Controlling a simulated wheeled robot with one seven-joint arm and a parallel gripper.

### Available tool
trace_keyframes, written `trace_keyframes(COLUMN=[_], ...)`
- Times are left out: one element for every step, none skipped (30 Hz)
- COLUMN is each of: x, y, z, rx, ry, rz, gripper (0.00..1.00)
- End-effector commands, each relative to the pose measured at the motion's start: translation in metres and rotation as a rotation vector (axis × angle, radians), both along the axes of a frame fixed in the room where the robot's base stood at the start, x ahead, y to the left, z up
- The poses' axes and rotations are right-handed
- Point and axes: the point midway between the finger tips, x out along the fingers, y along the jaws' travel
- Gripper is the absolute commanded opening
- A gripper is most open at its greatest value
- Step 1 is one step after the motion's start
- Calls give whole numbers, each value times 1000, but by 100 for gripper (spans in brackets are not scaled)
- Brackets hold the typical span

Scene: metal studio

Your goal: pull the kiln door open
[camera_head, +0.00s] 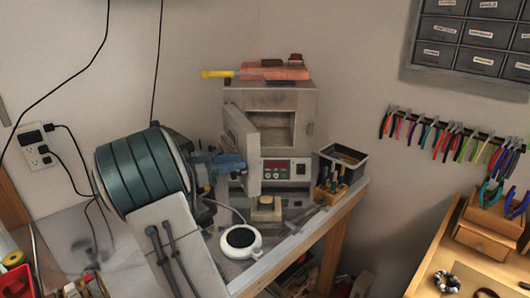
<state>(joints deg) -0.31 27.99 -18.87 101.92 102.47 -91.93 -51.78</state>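The kiln (304,104) is a grey box with a front control panel at the back of the bench. Its pale door (241,136) stands partly open, swung out toward the left front, and the dark chamber (276,133) shows to its right. My gripper (234,162), with blue parts, is at the left, outer side of the door, close to it or touching it. The door handle is not clearly visible there. Whether the fingers are shut on anything is too small to tell. My arm hides part of the area left of the kiln.
Tongs on an orange brick (288,72) lie on top of the kiln. A black bin (343,158) and a small tool holder (330,190) stand at its right. A round white device (241,241) sits on the bench in front. Pliers hang on the right wall.

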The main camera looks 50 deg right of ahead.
Motion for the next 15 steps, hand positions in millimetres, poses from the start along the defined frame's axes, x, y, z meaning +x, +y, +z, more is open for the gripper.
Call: trace_keyframes(x=[-5,-11,-18,-22,-27,-33,-38,-43,-49,-54,-59,-65,-69,-74,-79], y=[-2,-5,-8,-10,-12,-15,-18,-20,-23,-25,-27,-30,-32,-34,-37], z=[7,9,13,16,19,23,26,29,33,37,40,44,46,50,53], rx=[0,1,1,1,0,1,1,1,0,1,0,0,1,1,1], ry=[-5,-4,-4,-4,-4,-5,-4,-4,-4,-5,-4,-4,-4,-5,-4], rz=[-3,-4,-3,-3,-3,-3,-3,-3,-4,-4,-4,-3,-3,-3,-3], gripper=[32,32,32,32,32,32,32,32,32,32,32,32,32,32,32])
